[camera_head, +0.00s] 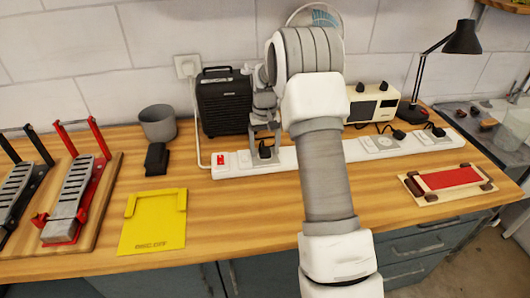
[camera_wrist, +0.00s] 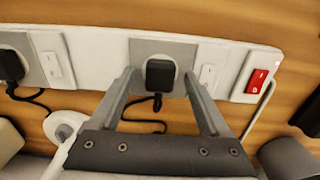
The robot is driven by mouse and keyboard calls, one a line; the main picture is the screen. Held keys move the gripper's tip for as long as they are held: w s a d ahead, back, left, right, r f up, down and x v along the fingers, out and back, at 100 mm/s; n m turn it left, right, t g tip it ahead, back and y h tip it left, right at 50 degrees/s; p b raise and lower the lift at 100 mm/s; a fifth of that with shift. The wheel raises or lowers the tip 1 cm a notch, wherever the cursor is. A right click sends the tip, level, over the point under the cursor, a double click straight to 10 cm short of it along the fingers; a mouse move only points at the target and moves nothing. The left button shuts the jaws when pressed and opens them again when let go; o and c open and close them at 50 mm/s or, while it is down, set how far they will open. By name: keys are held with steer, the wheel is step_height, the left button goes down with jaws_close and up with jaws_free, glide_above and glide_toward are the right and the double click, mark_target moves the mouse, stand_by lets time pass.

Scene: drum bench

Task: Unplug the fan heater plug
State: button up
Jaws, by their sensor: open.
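A black plug (camera_wrist: 160,75) sits in the socket closest to the red switch of the white power strip (camera_wrist: 95,45). In the head view this plug (camera_head: 265,152) is partly hidden by my gripper (camera_head: 264,140). Its black cord loops toward the wall side. A black ribbed box that looks like the fan heater (camera_head: 224,103) stands behind the strip; the cord's far end is not clear. My gripper (camera_wrist: 159,82) is open, with one finger on each side of the plug. I cannot tell whether the fingers touch it.
Another black plug (camera_wrist: 10,65) sits farther along the strip. The red switch (camera_wrist: 257,81) is at the strip's end. A cream appliance (camera_head: 372,103) and a black lamp (camera_head: 462,40) stand to the right. A yellow tray (camera_head: 150,235) lies in front left.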

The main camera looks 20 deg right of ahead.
mark_target(265, 150)
jaws_close()
stand_by(0.5)
steer(key=shift+r, duration=0.2)
steer(key=shift+r+p, duration=2.1)
steer(key=shift+r, duration=0.75)
